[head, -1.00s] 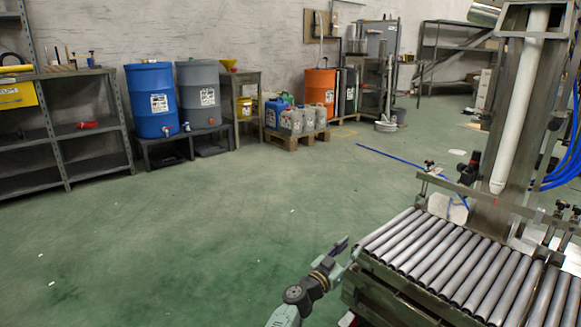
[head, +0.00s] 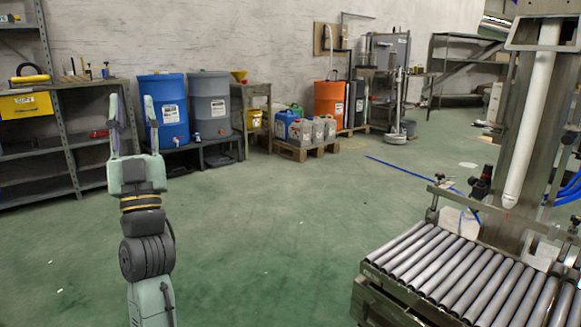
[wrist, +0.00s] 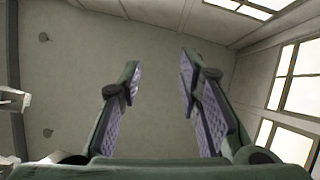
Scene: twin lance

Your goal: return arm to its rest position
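My gripper (head: 133,112) is raised at the left of the head view, fingers pointing up, with my arm below it. Its two fingers stand well apart with nothing between them. In the wrist view my gripper (wrist: 157,82) is also open and empty, facing the ceiling and upper walls. In the head view the fingers overlap the shelf and the blue barrel behind, well in front of them.
A roller conveyor (head: 455,268) with a lance column (head: 530,125) stands at the right. A blue barrel (head: 162,105), a grey barrel (head: 210,100) and a metal shelf (head: 65,140) line the back wall. The green floor (head: 270,230) between is clear.

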